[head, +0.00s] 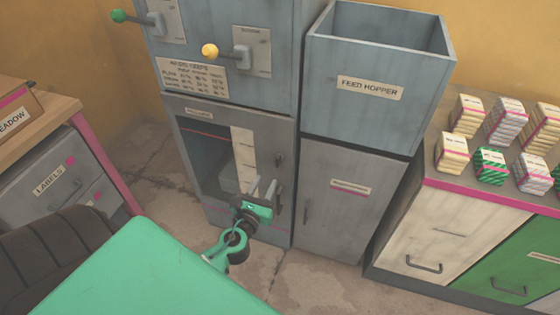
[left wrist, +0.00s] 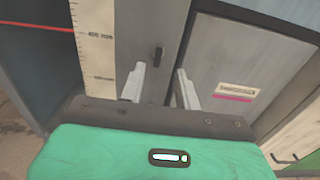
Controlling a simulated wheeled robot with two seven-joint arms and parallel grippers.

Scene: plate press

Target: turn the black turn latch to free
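The black turn latch (head: 279,160) is a small dark knob on the right frame of the grey cabinet's windowed door. It looks roughly upright. It also shows in the left wrist view (left wrist: 157,54), beyond my fingertips and roughly between them in the picture. My left gripper (head: 263,187) is green with pale fingers and is in front of the door, lower than the latch. Its two fingers stand apart with nothing between them, as the left wrist view (left wrist: 159,80) shows. The latch is not touched. My right gripper is not in view.
A measuring strip (head: 243,152) runs along the window. The feed hopper (head: 370,90) and its cabinet (head: 345,205) stand to the right. A counter with several stacks stands further right.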

